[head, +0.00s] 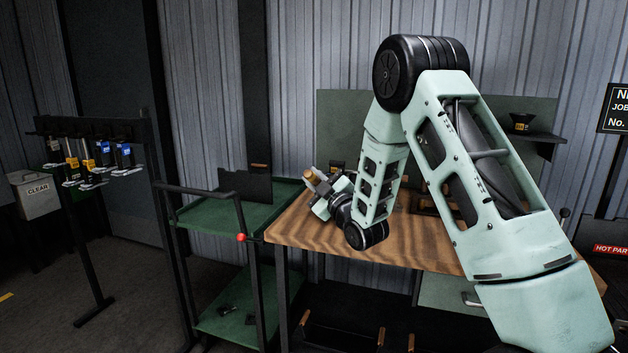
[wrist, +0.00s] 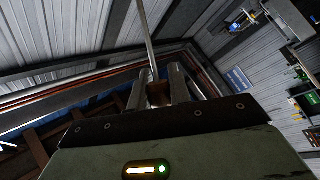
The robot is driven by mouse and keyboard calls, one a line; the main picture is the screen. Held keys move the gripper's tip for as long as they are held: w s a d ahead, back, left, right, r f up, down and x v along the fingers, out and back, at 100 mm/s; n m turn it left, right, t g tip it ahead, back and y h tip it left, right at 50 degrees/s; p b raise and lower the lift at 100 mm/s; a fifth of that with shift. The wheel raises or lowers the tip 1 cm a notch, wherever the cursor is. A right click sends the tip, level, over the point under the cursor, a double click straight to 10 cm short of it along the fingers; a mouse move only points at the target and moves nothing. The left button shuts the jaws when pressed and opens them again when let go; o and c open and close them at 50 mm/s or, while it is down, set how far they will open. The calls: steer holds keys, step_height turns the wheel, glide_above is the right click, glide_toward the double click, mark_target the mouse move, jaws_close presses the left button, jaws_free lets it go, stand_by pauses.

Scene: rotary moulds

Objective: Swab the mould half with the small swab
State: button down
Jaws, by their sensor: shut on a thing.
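My gripper (head: 322,187) is above the left end of the wooden bench, partly hidden by its own wrist. In the wrist view my gripper (wrist: 160,92) is shut on a swab with a brown grip and a thin grey rod (wrist: 147,38). The rod runs up out of that view, so its tip is hidden. I cannot tell the swab's size. A brown end (head: 309,174) shows at the gripper in the head view. No mould half can be made out clearly; my arm covers much of the bench middle.
The wooden bench (head: 400,240) has a back panel and a small shelf (head: 535,135). A green cart (head: 222,222) stands to its left.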

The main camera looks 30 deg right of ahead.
steer(key=shift+w+d, duration=0.5)
steer(key=shift+d, duration=0.1)
stand_by(0.4)
steer(key=shift+r, duration=0.1)
